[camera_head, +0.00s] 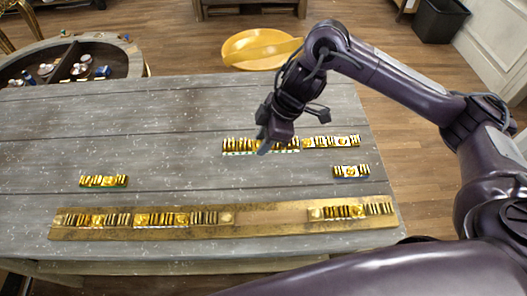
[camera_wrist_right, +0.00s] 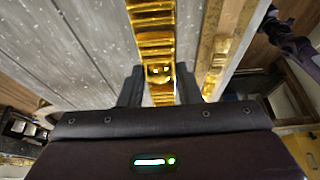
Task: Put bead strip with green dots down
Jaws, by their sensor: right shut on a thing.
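The gilt bead strip with green dots along its near edge (camera_head: 240,147) is at the middle right of the grey table in the head view. My right gripper (camera_head: 270,143) is over it, pointing down, and shut on it. The wrist view shows the gold strip (camera_wrist_right: 157,48) running between the two dark fingers of the right gripper (camera_wrist_right: 160,90). I cannot tell whether the strip touches the table. The fingers and hand hide part of it. My left gripper is not in view.
A strip with white marks (camera_head: 345,141) adjoins on the right; a short strip (camera_head: 351,171) lies below it. Another short strip with a green edge (camera_head: 104,181) lies left. A long gilt board (camera_head: 270,216) at the front bears several strips, with a bare gap. The table's (camera_head: 150,120) left middle is clear.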

